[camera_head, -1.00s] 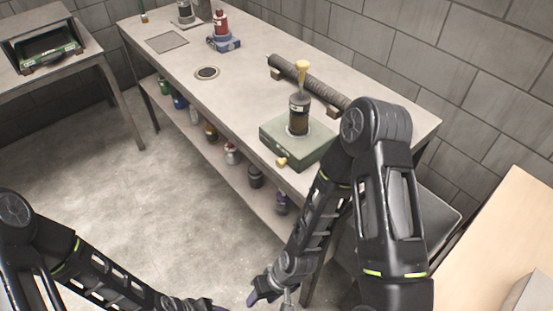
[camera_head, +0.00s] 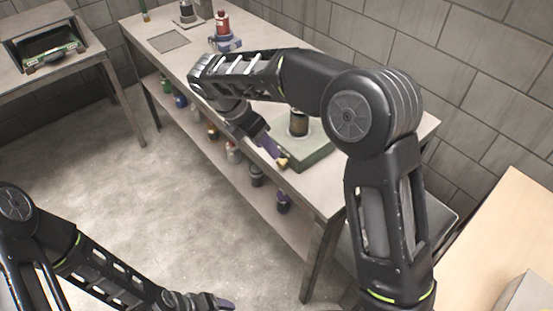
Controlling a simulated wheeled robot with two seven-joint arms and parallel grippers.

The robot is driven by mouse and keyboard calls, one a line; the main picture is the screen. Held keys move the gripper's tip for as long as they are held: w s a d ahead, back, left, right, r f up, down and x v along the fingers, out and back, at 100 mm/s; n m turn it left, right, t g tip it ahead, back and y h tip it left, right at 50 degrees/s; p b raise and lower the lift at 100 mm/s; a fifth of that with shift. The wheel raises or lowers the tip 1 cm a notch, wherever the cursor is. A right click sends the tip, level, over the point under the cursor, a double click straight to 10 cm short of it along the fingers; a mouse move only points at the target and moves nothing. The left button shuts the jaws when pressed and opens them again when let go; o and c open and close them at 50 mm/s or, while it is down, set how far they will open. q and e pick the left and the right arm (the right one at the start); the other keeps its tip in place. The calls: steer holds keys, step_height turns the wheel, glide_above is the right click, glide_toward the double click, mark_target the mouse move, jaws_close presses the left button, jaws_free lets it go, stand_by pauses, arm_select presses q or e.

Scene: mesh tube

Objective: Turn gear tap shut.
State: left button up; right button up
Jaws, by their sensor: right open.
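A green box (camera_head: 309,154) sits at the front edge of the long workbench, with a dark cylinder (camera_head: 298,124) standing on it. A small yellow knob (camera_head: 283,163), which looks like the gear tap, sticks out of the box's front left side. My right gripper (camera_head: 275,154) has purple fingers and is open right beside the knob. I cannot tell whether the fingers touch it or straddle it. My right arm hides the cylinder's top and the bench behind it. My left gripper (camera_head: 222,304) is low at the bottom edge, far from the box, and its jaws are unclear.
The workbench (camera_head: 150,22) has a red bottle on a blue stand (camera_head: 222,32) farther back. Several jars (camera_head: 232,152) stand on its lower shelf. A side table with an open case (camera_head: 52,52) is at the far left. The floor between is clear.

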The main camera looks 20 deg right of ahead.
mark_target(279, 163)
steer(key=shift+f, duration=0.1)
steer(key=shift+x, duration=3.9)
steer(key=shift+c, duration=0.3)
jaws_close()
